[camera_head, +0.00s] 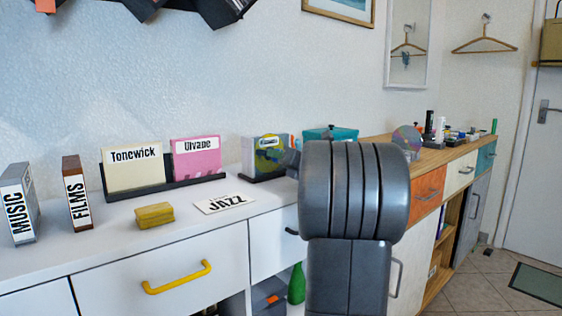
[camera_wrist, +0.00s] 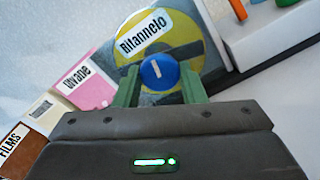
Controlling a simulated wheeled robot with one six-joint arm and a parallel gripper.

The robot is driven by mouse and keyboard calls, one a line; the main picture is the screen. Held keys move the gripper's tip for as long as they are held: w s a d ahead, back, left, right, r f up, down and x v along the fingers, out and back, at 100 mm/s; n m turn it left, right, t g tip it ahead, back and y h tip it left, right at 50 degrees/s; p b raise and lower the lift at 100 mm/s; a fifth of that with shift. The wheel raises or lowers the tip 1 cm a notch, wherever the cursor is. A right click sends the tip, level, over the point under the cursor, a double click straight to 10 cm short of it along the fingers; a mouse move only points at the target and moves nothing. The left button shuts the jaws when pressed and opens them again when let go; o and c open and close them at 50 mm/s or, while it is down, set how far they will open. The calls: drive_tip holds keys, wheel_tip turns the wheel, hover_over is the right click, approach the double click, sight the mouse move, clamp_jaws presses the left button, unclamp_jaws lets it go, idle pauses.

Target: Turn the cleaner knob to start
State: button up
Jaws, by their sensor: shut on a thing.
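A round blue knob (camera_wrist: 159,73) with a short white mark shows in the wrist view. The mark is near upright in the picture and tilts slightly. The green fingers of my gripper (camera_wrist: 160,82) stand on either side of the knob and are shut on it. In the head view my own arm hides the knob and most of the gripper. The body of the cleaner cannot be made out clearly.
Tonewick (camera_head: 134,165) and Ulvane (camera_head: 195,157) cases stand in a dark rack. A JAZZ card (camera_head: 225,204) and a yellow block (camera_head: 154,215) lie on the white top. A teal box (camera_head: 338,133) stands behind my arm. Small items line the wooden top at right.

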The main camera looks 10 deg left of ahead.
drive_tip(key=shift+n, duration=1.6)
drive_tip(key=o, duration=1)
drive_tip(key=p+v, duration=0.3)
drive_tip(key=v, duration=1)
drive_tip(key=shift+s+d, duration=0.2)
drive_tip(key=shift+d, duration=0.1)
